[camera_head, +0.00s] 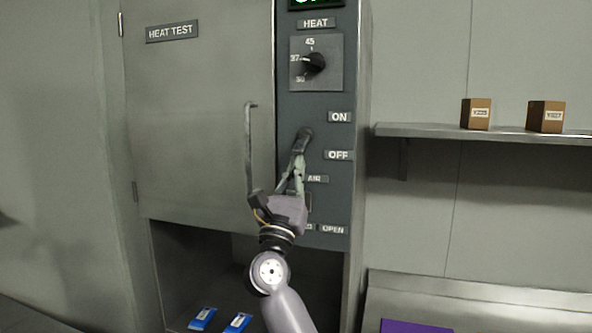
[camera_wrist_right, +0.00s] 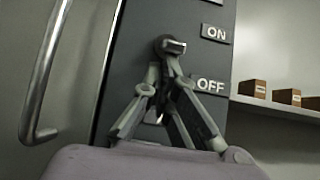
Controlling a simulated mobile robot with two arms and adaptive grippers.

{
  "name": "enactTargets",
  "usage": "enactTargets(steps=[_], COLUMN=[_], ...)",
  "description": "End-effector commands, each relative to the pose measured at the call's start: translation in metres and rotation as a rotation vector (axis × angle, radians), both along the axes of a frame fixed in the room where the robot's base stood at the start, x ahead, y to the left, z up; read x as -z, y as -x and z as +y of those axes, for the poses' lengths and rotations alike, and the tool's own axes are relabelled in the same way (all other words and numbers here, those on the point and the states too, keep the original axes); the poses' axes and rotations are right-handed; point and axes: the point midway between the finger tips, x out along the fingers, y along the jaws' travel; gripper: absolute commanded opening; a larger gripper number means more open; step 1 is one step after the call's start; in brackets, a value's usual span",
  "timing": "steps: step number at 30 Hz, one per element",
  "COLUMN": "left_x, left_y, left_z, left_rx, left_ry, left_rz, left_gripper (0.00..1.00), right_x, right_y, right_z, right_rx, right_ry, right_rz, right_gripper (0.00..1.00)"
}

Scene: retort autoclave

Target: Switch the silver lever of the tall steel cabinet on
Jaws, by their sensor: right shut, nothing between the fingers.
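The tall steel cabinet (camera_head: 205,110) has a dark control panel on its right side. The silver lever (camera_head: 306,134) is on this panel, left of the ON label (camera_head: 340,117) and OFF label (camera_head: 338,155). In the right wrist view the lever (camera_wrist_right: 173,46) shows its rounded end just above my fingertips, at a height between the two labels. My right gripper (camera_head: 300,150) is shut and empty, pointing up, with its tips right under the lever. In the right wrist view the tips (camera_wrist_right: 170,62) look close to or against it; contact is unclear. My left gripper is out of view.
A vertical door handle (camera_head: 249,150) stands close left of my right gripper. A heat dial (camera_head: 314,63) is above, and an AIR label (camera_head: 315,179) is below. A shelf (camera_head: 420,131) with small brown boxes (camera_head: 476,114) is on the right wall. Blue packets (camera_head: 203,318) lie below the door.

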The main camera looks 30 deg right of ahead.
Motion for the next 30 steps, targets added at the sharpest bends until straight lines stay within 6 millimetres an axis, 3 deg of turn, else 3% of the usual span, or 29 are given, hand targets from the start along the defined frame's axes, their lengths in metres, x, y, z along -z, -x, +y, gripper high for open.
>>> enactTargets(steps=[24, 30], left_x=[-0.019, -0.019], left_y=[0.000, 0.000], left_z=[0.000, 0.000], left_rx=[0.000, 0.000], left_ry=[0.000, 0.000], left_rz=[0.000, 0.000], left_gripper=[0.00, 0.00], right_x=[-0.048, -0.048], right_y=[0.012, 0.012], right_z=[0.014, 0.014], right_rx=[0.000, 0.001], right_ry=[-0.002, 0.001], right_rz=[-0.002, 0.000], right_gripper=[0.00, 0.00])
